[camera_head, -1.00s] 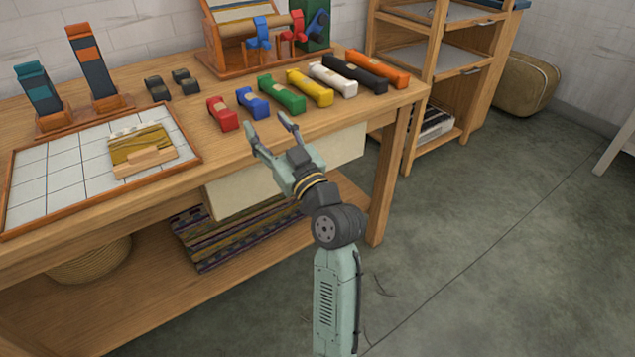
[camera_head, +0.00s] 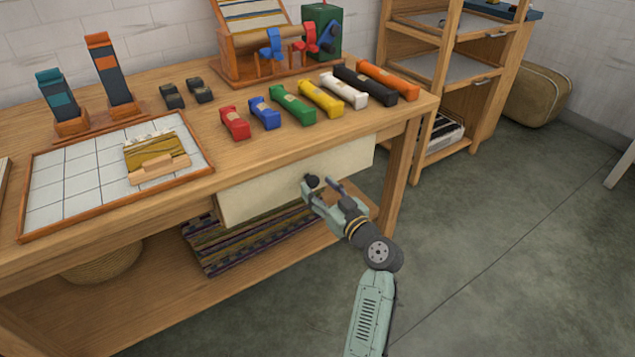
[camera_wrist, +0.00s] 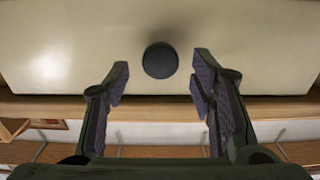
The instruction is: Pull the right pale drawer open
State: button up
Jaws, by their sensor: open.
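The pale drawer front (camera_head: 260,196) sits under the table top, at its right end. It also fills the upper part of the wrist view (camera_wrist: 80,40). Its dark round knob (camera_head: 312,181) shows between my fingers in the wrist view (camera_wrist: 160,60). My gripper (camera_head: 320,187) is open at the drawer front, with one finger on each side of the knob (camera_wrist: 157,85). The fingertips reach about the knob's lower edge in the wrist view and do not visibly touch it. The drawer looks shut.
The wooden table (camera_head: 200,190) carries several coloured wool skeins (camera_head: 320,97) above the drawer. Folded striped textiles (camera_head: 250,235) lie on the shelf below. A table leg (camera_head: 395,185) stands right of the drawer. The floor (camera_head: 480,230) to the right is clear.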

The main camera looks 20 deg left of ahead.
jog(key=shift+w+a, duration=0.4)
jog(key=shift+a, duration=0.2)
jog(key=shift+c, duration=0.5)
grip_shut()
